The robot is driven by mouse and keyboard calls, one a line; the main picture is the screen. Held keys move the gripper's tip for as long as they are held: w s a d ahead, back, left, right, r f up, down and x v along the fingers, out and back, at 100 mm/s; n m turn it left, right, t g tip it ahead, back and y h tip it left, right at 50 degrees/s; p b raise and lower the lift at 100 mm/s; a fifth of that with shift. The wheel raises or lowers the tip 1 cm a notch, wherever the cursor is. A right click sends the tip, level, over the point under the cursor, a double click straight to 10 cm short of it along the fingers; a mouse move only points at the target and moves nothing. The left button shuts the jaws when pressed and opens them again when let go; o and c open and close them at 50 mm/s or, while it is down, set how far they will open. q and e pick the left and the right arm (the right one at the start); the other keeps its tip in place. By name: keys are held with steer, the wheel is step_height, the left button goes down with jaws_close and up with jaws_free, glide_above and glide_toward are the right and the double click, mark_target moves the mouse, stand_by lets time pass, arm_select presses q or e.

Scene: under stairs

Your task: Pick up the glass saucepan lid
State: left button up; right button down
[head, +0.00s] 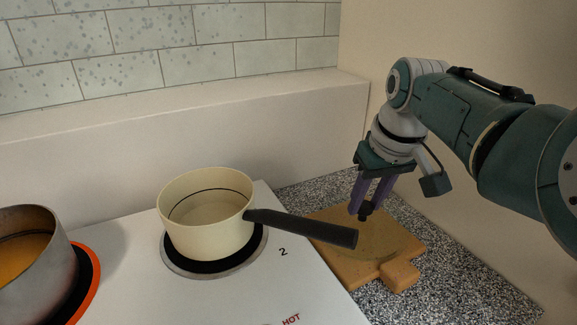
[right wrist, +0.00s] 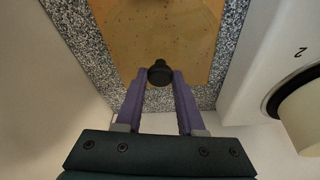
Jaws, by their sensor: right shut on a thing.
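The glass saucepan lid (head: 385,240) is see-through and shows faintly over the wooden board at the right of the stove. Its black knob (right wrist: 160,73) is between my purple fingertips in the right wrist view. My right gripper (head: 364,213) points down over the board and is shut on the knob; it also shows in the right wrist view (right wrist: 159,75). I cannot tell whether the glass touches the board or hangs just above it. My left gripper is not in view.
The wooden board (head: 402,277) lies on the speckled counter (head: 455,285). A cream saucepan (head: 207,230) stands on a burner, its dark handle (head: 310,229) reaching over the board's left side. A metal pot (head: 35,270) with orange contents sits on an orange-rimmed burner. Walls stand behind and right.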

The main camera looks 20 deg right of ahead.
mark_target(366, 205)
step_height(366, 205, up, 7)
steer(key=shift+w+r+p, duration=0.1)
steer(key=shift+p, duration=0.7)
step_height(366, 205, up, 12)
steer(key=c, duration=1)
jaws_free()
steer(key=shift+c, duration=0.2)
jaws_close()
